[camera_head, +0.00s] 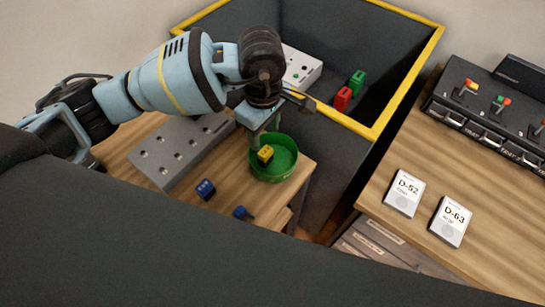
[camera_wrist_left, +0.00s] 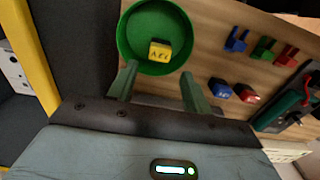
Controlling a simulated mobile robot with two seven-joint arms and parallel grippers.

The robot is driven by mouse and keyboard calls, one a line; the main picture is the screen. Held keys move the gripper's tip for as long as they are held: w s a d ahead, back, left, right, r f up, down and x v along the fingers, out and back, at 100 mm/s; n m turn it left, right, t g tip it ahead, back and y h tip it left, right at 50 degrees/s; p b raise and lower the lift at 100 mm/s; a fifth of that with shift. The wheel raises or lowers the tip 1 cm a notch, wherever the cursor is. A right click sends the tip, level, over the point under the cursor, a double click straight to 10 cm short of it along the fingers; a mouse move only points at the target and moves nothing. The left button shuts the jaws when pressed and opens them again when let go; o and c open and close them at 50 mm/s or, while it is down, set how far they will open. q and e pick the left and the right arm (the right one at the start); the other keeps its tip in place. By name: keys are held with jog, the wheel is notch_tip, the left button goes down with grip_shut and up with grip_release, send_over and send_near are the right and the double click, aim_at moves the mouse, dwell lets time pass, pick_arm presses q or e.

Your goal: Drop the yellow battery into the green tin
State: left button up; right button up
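The yellow battery (camera_head: 265,154) is inside the green tin (camera_head: 279,171), within its rim. The tin stands near the corner of the wooden table. My left gripper (camera_head: 262,140) is directly over the tin, pointing down. In the left wrist view, my left gripper (camera_wrist_left: 158,82) has its two fingers spread apart with nothing between them. That view shows the yellow battery (camera_wrist_left: 159,50) beyond the fingertips, against the green floor of the tin (camera_wrist_left: 137,35). My right gripper is in neither view.
A grey holed block (camera_head: 180,150) and blue pieces (camera_head: 205,189) lie on the table left of the tin. A deep dark bin (camera_head: 405,85) with a yellow rim stands behind. Another bench (camera_head: 380,215) with two labelled cards is at right.

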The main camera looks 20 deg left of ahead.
pick_arm(q)
jog(key=shift+o, duration=0.7)
notch_tip(320, 180, up, 8)
jog(key=shift+s+f, duration=0.1)
jog(key=shift+f, duration=0.1)
dwell(0.6)
